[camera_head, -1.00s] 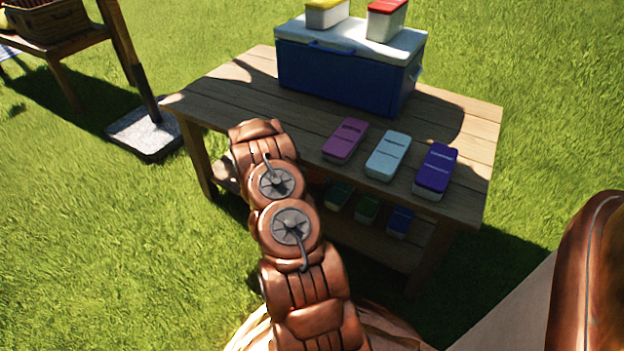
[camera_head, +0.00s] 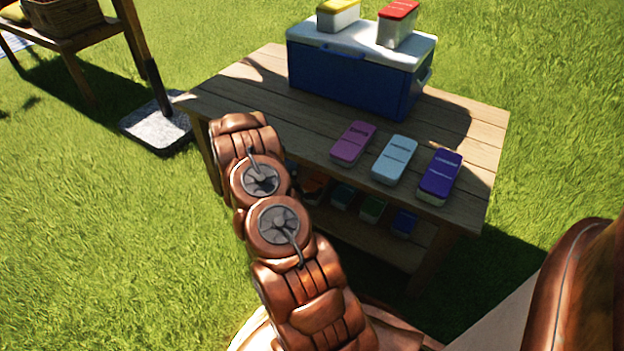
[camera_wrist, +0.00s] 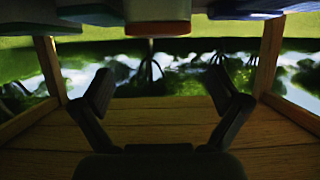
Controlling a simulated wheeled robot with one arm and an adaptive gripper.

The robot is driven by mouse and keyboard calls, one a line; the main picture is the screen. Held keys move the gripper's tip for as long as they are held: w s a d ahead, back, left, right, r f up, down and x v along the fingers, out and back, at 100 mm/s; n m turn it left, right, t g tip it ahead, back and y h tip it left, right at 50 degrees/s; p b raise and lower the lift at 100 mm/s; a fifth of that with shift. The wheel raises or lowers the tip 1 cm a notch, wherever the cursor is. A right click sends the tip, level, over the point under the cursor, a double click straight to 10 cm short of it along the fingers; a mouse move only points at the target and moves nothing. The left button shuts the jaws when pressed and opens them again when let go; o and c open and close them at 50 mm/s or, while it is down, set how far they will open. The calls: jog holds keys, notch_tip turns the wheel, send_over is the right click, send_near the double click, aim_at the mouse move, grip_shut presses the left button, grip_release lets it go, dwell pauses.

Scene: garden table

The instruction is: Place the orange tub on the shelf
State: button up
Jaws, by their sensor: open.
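The orange tub (camera_head: 314,188) shows as a small orange patch on the shaded lower shelf, partly behind my arm and under the tabletop. In the wrist view, which looks upside down, a tub with a reddish-orange edge (camera_wrist: 155,29) is at the top middle and seems to be the same one. My gripper (camera_wrist: 162,95) is open and nothing shows between its fingers. It is in the space between the tabletop and the shelf (camera_head: 375,240), with the tub at the far side of its fingertips in the picture. In the head view the gripper is hidden.
Several other tubs, including a green one (camera_head: 373,209) and a blue one (camera_head: 403,223), stand on the shelf. On the tabletop (camera_head: 235,98) are pink, pale blue and purple tubs and a blue cooler (camera_head: 350,80). A table leg (camera_wrist: 268,55) shows beside my gripper.

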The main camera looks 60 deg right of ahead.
jog(key=w+a+r+n+t+y, duration=0.2)
jog(key=w+a+r+y, duration=0.1)
jog(key=w+a, duration=0.5)
jog(key=w+a+r+n+t+y, duration=0.1)
jog(key=w+a+r+t+y, duration=0.2)
jog(key=w+a, duration=0.45)
jog(key=s+a+r+n+y, duration=0.1)
jog(key=a+r+n+y, duration=0.3)
jog(key=a, duration=0.6)
jog(key=a+r+n+y, duration=0.1)
jog(key=a+r+y, duration=0.2)
jog(key=a+r, duration=0.55)
jog(key=s+a+r+n+g+y, duration=0.1)
jog(key=s+a+r+n+g, duration=0.15)
jog(key=s+a, duration=0.45)
jog(key=s+a+r+n+g+y, duration=0.1)
jog(key=s+a+r+n+y, duration=0.2)
jog(key=s+a, duration=0.45)
jog(key=s+d+r+n+g+h, duration=0.1)
jog(key=s+r, duration=0.3)
jog(key=s, duration=0.7)
jog(key=s+d+r+n+g+h, duration=0.1)
jog(key=s+r+n+g+h, duration=0.1)
jog(key=s, duration=0.9)
notch_tip(320, 180, up, 2)
jog(key=shift+d+r+n+g+h, duration=0.25)
jog(key=shift+n+g, duration=0.4)
jog(key=shift+g, duration=0.4)
jog(key=shift+r+p, duration=0.1)
jog(key=shift+p, duration=0.2)
